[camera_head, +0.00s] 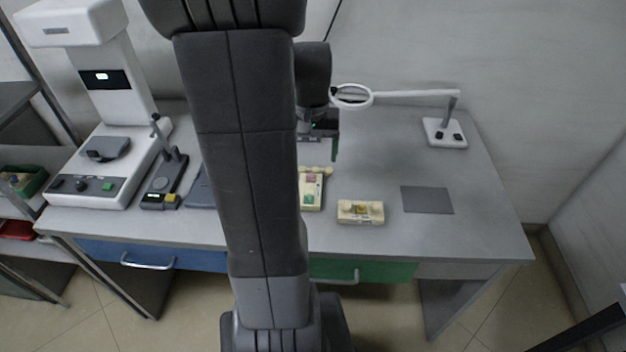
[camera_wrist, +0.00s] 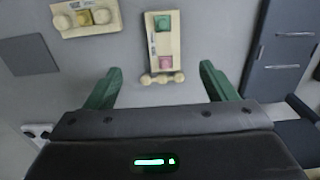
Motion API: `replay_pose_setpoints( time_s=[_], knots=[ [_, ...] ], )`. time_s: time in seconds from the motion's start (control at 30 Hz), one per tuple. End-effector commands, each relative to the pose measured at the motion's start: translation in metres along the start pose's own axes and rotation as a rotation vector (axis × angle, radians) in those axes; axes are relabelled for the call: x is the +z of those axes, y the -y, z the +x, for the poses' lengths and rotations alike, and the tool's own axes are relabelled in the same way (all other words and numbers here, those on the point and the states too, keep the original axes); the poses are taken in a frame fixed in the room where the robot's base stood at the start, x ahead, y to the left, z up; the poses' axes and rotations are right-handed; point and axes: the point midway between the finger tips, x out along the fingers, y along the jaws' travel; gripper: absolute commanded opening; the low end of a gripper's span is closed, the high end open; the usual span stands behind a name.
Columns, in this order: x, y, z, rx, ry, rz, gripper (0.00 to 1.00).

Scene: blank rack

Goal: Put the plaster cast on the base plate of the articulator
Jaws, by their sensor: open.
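A cream block (camera_head: 311,199) with a pink and a green square lies on the bench under my gripper; it also shows in the wrist view (camera_wrist: 152,46). A second cream block (camera_head: 347,218) with two rounded knobs and a yellow square lies to its right; it shows at upper left in the wrist view (camera_wrist: 72,32). I cannot tell which is the plaster cast. A dark device with an upright post (camera_head: 157,187), perhaps the articulator, stands at left. My gripper (camera_wrist: 160,70) is open and empty, its green fingers apart above the bench; my arm hides part of it in the head view.
A large white machine (camera_head: 128,83) stands at the back left. A magnifier lamp (camera_head: 444,133) stands at the back right. A grey mat (camera_head: 427,200) lies at right. A dark panel (camera_wrist: 278,62) lies beside the first block. Bare bench surrounds the mat.

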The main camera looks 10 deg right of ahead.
Motion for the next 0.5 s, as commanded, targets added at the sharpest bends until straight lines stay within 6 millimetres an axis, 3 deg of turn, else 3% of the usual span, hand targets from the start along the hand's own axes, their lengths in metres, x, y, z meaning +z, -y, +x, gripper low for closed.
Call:
replay_pose_setpoints(
  time_s=[0.3,0.5],
  knots=[
    [0.001,0.0,0.063,0.001,0.005,0.0,0.78],
    [0.001,0.001,0.079,0.0,0.001,0.0,0.78]
  ],
)
